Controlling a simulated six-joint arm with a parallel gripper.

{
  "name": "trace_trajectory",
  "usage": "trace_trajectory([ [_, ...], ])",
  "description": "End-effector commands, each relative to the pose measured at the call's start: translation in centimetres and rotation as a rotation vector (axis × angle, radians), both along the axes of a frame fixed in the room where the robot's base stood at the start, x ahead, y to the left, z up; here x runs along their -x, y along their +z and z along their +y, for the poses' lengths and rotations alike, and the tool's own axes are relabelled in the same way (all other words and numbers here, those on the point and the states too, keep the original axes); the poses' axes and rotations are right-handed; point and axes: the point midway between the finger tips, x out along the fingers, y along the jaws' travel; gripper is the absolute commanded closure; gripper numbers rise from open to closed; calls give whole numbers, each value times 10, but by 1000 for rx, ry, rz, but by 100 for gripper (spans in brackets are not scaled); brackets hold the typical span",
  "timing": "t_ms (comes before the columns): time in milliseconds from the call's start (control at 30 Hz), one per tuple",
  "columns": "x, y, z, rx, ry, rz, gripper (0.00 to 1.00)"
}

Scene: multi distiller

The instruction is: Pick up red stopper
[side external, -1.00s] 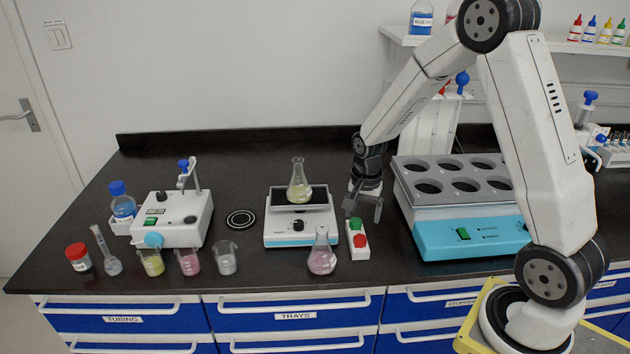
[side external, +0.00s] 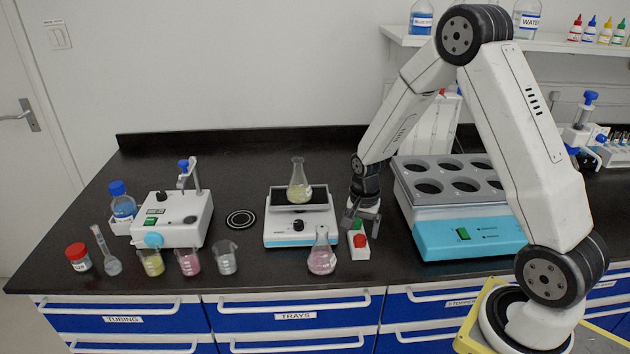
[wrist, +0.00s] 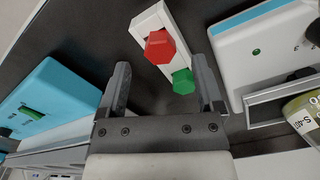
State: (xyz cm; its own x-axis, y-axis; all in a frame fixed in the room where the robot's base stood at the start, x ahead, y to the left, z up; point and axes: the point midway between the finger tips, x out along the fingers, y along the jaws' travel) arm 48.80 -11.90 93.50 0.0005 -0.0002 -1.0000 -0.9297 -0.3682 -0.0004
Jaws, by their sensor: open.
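The red stopper (side external: 360,240) sits on the front end of a small white rack (side external: 359,254) near the front of the bench. A green stopper (side external: 356,225) sits behind it on the same rack. My gripper (side external: 362,215) is open and empty above the rear end of the rack. In the wrist view the hexagonal red stopper (wrist: 159,47) lies just beyond the fingertips, between their lines. The green stopper (wrist: 183,81) is nearer, close to the right finger. The open gripper (wrist: 162,80) shows there too.
A flask of pink liquid (side external: 321,255) stands just left of the rack. A balance (side external: 291,234) carrying a yellow-liquid flask (side external: 299,184) stands behind it. A blue-and-white heating block (side external: 470,242) is to the right. The bench's front edge is close.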

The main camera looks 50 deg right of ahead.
Motion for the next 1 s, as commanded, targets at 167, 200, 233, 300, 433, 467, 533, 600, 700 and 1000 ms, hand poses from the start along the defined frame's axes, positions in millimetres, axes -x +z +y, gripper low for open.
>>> trace_trajectory([
  [167,0,-20,1,-1,0,3,15],
  [200,0,-23,1,-1,0,2,15],
  [233,0,-25,1,-1,0,2,15],
  [300,0,-29,1,-1,0,0,15],
  [433,0,-32,1,-1,0,-1,15],
  [467,0,-32,1,-1,0,-1,15],
  [533,0,-32,1,-1,0,-1,15],
  [600,0,-32,1,-1,0,-1,15],
  [700,0,-32,1,-1,0,-1,15],
  [1000,0,-32,1,-1,0,-1,47],
])
